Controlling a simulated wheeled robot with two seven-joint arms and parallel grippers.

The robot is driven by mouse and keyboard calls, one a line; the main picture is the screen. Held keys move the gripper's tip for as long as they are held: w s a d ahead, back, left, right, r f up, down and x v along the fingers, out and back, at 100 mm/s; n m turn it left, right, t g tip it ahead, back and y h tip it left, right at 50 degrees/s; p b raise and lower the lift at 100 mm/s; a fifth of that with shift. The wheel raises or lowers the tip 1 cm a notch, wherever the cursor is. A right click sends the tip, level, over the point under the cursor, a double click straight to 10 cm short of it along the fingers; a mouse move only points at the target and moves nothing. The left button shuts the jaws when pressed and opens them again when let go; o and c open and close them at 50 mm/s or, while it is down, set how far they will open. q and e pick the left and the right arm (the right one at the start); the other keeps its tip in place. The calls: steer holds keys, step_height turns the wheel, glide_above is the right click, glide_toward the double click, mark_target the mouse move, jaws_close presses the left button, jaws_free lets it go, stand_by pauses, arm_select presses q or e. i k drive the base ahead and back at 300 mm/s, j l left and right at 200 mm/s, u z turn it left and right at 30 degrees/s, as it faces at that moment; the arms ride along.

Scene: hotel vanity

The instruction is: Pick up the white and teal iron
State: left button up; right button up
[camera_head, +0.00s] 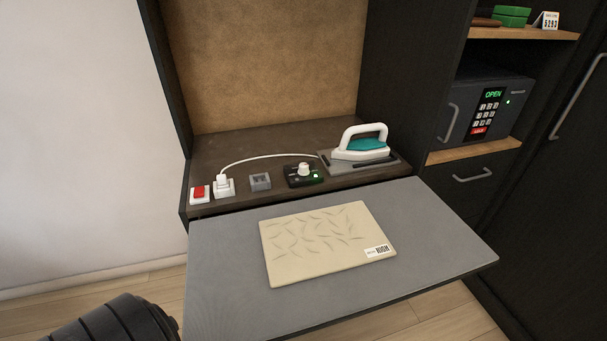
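The white and teal iron (361,146) rests on a grey stand (390,163) at the back right of the dark vanity shelf. Its white handle arches over the teal body. A white cord (262,157) runs left from near the iron to a plug in a white socket (224,187). Neither gripper shows. A black ribbed part of my own body is at the bottom left, and no gripper fingers are visible on it.
A grey pull-out board (220,257) in front of the shelf holds a beige creased cloth (315,243). A red switch (199,193), a small grey block (260,181) and a dial box (303,175) line the shelf. A safe (487,108) stands at right.

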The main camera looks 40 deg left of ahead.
mark_target(360, 141)
steer(key=l+u, duration=0.1)
steer(key=u, duration=0.25)
steer(key=l+u, duration=0.15)
steer(key=u, duration=0.25)
steer(key=l+u, duration=0.2)
steer(key=u, duration=0.15)
steer(key=l+u, duration=0.15)
steer(key=l, duration=0.3)
steer(key=l+u, duration=0.15)
steer(key=l, duration=0.25)
steer(key=k+l+u, duration=0.15)
steer(key=l, duration=0.3)
steer(key=l+u, duration=0.15)
steer(key=l, duration=0.25)
steer(key=k+l+u, duration=0.15)
steer(key=l, duration=0.25)
steer(key=k+l+u, duration=0.1)
steer(key=l, duration=0.3)
